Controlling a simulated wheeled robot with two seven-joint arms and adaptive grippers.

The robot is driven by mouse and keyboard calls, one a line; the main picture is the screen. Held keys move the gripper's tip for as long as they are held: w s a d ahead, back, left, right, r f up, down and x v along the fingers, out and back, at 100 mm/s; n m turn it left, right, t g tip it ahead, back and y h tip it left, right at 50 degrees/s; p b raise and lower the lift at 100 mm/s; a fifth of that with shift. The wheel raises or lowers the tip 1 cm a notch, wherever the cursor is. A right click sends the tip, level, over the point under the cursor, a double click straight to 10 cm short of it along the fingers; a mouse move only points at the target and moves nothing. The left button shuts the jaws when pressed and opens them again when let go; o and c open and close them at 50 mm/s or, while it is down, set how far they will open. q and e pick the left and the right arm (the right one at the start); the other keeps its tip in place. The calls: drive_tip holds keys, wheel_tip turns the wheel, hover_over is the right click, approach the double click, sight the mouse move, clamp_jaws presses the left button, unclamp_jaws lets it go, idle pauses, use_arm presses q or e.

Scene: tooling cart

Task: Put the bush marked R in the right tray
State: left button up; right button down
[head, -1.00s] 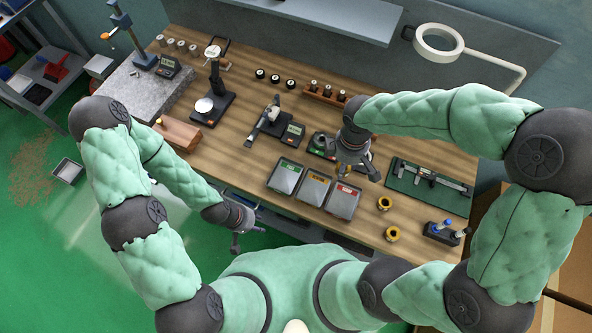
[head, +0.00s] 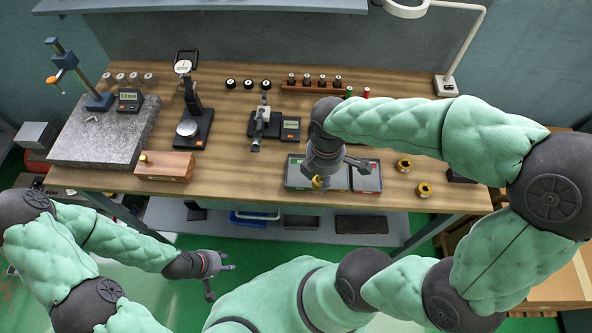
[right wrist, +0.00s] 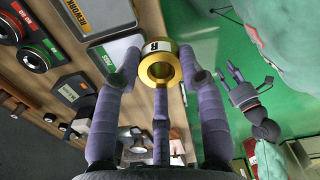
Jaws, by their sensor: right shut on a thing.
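A yellow, brass-like bush (head: 319,182) is held in my right gripper (head: 339,172). In the right wrist view the bush (right wrist: 159,67) sits between the fingers, with a black letter on a white patch that looks like an R seen upside down. Three grey trays stand near the front table edge: the left tray (head: 294,178), a middle one mostly behind my gripper, and the right tray (head: 368,180) with a red label. The bush is above the front of the left and middle trays. My left gripper (head: 222,282) is open and empty, off the table's front.
Two more yellow bushes (head: 404,164) (head: 424,189) stand right of the trays. A wooden block (head: 165,167), a dial gauge stand (head: 190,125) and a granite plate (head: 100,140) are on the left. The right wrist view shows a green PASS label (right wrist: 105,60) and an orange REWORK label (right wrist: 85,12).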

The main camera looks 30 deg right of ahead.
drive_tip(key=w+f+b, duration=0.1)
drive_tip(key=w+f, duration=0.1)
drive_tip(key=w, duration=0.1)
drive_tip(key=w+f, duration=0.3)
drive_tip(key=w, duration=0.1)
drive_tip(key=w+f+b, duration=0.1)
drive_tip(key=w+f, duration=0.1)
drive_tip(key=w, duration=0.1)
drive_tip(key=shift+w+d+f+b, duration=0.2)
drive_tip(key=shift+f+b, duration=0.1)
drive_tip(key=shift+f, duration=0.1)
drive_tip(key=shift+w+f, duration=0.1)
drive_tip(key=shift+f, duration=0.15)
drive_tip(key=shift+w+f+b, duration=0.2)
drive_tip(key=shift+f+b, duration=0.35)
drive_tip(key=shift+f, duration=1.1)
drive_tip(key=shift+f, duration=0.2)
drive_tip(key=c, duration=1)
unclamp_jaws()
drive_tip(key=shift+r, duration=0.15)
